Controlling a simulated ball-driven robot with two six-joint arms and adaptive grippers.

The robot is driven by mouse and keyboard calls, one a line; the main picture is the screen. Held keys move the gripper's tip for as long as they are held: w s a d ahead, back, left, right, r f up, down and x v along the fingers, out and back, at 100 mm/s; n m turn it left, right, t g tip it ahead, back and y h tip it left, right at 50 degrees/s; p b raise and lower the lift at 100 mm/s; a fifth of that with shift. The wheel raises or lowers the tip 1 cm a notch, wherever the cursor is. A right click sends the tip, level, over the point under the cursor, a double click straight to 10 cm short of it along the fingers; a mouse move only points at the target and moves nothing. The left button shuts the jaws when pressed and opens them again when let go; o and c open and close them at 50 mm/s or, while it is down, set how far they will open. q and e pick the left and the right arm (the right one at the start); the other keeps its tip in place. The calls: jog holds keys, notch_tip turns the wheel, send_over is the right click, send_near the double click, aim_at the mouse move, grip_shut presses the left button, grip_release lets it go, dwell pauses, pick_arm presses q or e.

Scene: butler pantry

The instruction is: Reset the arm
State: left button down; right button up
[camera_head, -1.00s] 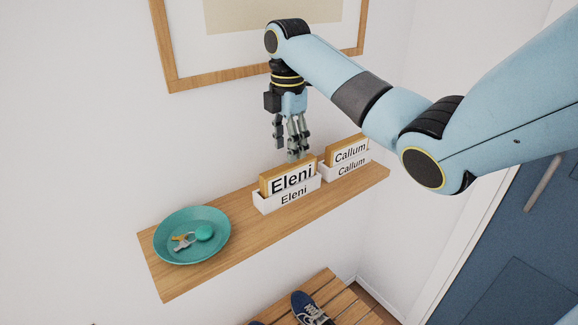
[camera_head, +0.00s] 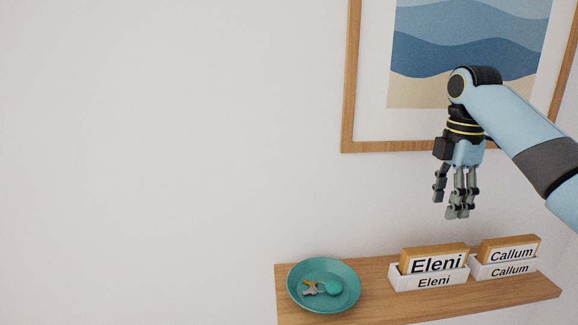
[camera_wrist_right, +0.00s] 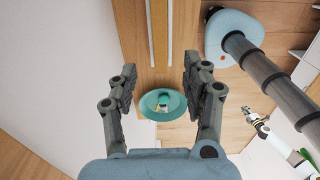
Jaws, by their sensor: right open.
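My right gripper (camera_head: 449,207) hangs fingers down in front of the wall, above the shelf. It is open and empty, with a gap between its fingertips and the cards below. In the right wrist view my right gripper (camera_wrist_right: 160,82) shows its fingers spread apart with nothing held between them. An Eleni card (camera_head: 436,261) stands in a white holder (camera_head: 431,282) labelled Eleni. A Callum card (camera_head: 511,252) stands in a white holder (camera_head: 508,270) labelled Callum, to its right.
The wooden shelf (camera_head: 380,299) also bears a teal bowl (camera_head: 299,293) with keys and a teal round item. The bowl (camera_wrist_right: 147,110) appears beyond the fingers in the wrist view. A framed picture (camera_head: 348,100) hangs behind the arm. The wall to the left is bare.

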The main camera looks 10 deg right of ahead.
jog(key=s+a+f+m+t, duration=0.1)
jog(key=s+a+f+m, duration=0.5)
jog(key=s+a+f, duration=0.5)
jog(key=s+a+r+m+t, duration=0.1)
jog(key=s+a+m, duration=0.3)
jog(key=s, duration=0.5)
jog(key=s+a+r+m+t, duration=0.1)
jog(key=s+a+m+t, duration=0.1)
jog(key=s+m, duration=0.5)
jog(key=s+d+f+n+g+b, duration=0.2)
jog(key=f+b, duration=1.2)
jog(key=f, duration=2.8)
pick_arm(q)
notch_tip(320, 180, down, 25)
jog(key=s+b, duration=0.1)
jog(key=b, duration=0.9)
jog(key=shift+s+r+g+b, duration=0.15)
jog(key=shift+s+g+b, duration=0.15)
jog(key=shift+s, duration=0.1)
pick_arm(e)
jog(key=s+d+f, duration=0.1)
jog(key=s+f, duration=0.9)
jog(key=f, duration=0.2)
jog(key=s+d+f+g, duration=0.1)
jog(key=s+f, duration=0.9)
jog(key=f, duration=0.3)
jog(key=shift+f+m+h, duration=0.25)
jog(key=shift+m+h, duration=0.15)
